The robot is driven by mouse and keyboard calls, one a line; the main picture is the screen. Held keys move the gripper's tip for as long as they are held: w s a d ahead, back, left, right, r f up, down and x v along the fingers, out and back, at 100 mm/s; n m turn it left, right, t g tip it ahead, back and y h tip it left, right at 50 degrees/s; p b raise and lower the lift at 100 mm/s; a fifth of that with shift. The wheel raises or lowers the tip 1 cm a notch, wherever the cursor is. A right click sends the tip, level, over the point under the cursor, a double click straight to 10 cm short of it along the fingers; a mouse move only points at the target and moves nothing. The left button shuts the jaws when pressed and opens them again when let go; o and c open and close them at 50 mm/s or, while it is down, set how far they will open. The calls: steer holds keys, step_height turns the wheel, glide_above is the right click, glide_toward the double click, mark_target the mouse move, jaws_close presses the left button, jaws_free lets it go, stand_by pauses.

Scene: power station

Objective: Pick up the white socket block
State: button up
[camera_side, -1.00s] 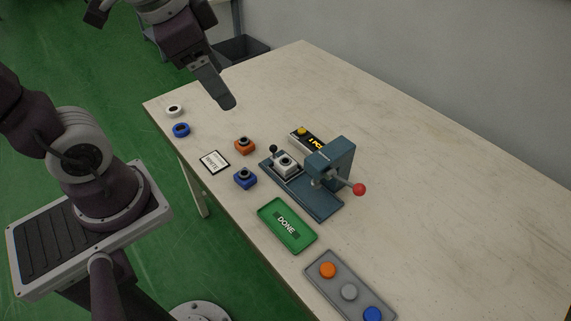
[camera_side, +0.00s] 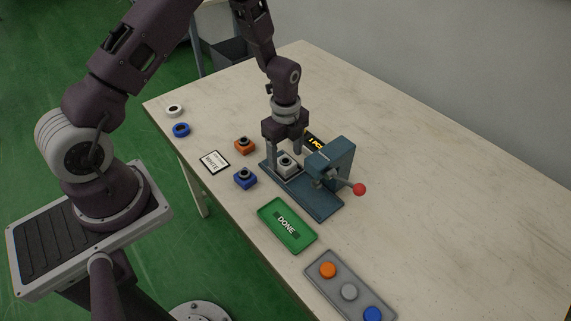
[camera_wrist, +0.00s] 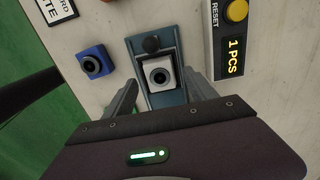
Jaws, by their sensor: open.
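The white socket block (camera_side: 285,165) sits on the bed of the blue-grey press (camera_side: 318,200), with a dark round socket on its top. In the wrist view the white socket block (camera_wrist: 159,76) lies ahead of and between my two open fingers. My gripper (camera_side: 287,153) points down over the press bed, one finger on either side of the block. In the wrist view my gripper (camera_wrist: 164,92) holds nothing. Whether the fingers touch the block cannot be told.
The press's upright head and red-knobbed lever (camera_side: 359,189) stand close right of my gripper. An orange block (camera_side: 245,145) and a blue block (camera_side: 245,179) lie left. A green DONE tray (camera_side: 287,226) and a button panel (camera_side: 349,291) are in front. A counter (camera_wrist: 232,45) is beside the press.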

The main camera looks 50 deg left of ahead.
steer(key=shift+f, duration=0.4)
jaws_close()
steer(key=shift+r, duration=0.15)
